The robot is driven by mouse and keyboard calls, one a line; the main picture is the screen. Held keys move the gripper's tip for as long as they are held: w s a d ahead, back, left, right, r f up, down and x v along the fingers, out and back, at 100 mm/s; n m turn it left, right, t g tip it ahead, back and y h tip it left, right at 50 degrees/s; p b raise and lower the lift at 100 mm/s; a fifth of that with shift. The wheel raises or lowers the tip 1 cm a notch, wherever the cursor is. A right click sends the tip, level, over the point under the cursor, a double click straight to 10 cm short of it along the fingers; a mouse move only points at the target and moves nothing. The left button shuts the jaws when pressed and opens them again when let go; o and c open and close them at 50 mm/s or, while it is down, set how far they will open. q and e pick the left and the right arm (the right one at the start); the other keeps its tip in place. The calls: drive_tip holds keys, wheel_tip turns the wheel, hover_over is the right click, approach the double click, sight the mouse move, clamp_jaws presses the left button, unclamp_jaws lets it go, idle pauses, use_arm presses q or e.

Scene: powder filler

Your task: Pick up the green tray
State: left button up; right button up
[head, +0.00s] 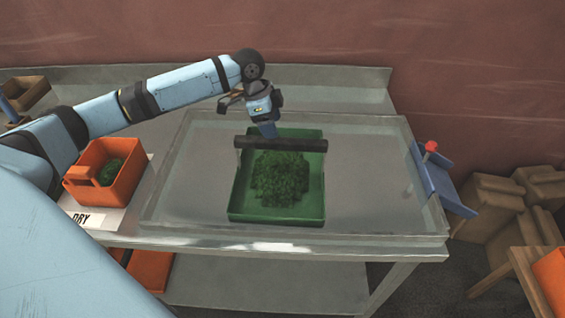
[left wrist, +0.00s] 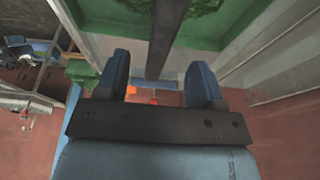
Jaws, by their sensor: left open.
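The green tray (head: 238,207) stands on the steel table inside a clear-walled enclosure and holds a heap of green granules (head: 280,178). A dark bar handle (head: 305,145) spans above its far part on thin uprights. My left gripper (head: 268,132) is open, pointing down at the handle, left of its middle. In the left wrist view, the handle (left wrist: 168,35) runs in from the top towards the gap between the two blue fingers of the gripper (left wrist: 158,72). Whether it lies between the fingertips or just below them is unclear. My right gripper is out of view.
An orange bin (head: 125,185) with green contents stands left of the enclosure by a "DRY" label (head: 85,218). A blue bracket with a red knob (head: 431,147) is at the right edge. Cardboard boxes (head: 495,200) lie right of the table. The table around the tray is clear.

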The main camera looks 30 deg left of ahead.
sight(280, 139)
use_arm(q)
drive_tip(key=x, duration=0.2)
drive_tip(key=shift+d+f, duration=0.15)
drive_tip(key=shift+f, duration=0.25)
drive_tip(key=shift+w+d+f, duration=0.15)
drive_tip(key=shift+w+f, duration=0.05)
drive_tip(key=shift+f, duration=0.35)
drive_tip(key=shift+d+f+p, duration=0.1)
drive_tip(key=shift+f+p, duration=0.2)
drive_tip(key=shift+f, duration=0.05)
drive_tip(key=x, duration=0.4)
drive_tip(key=shift+w+f+p, duration=0.15)
drive_tip(key=shift+w+p, duration=0.05)
drive_tip(key=shift+p, duration=0.2)
drive_tip(key=shift+c, duration=0.4)
clamp_jaws()
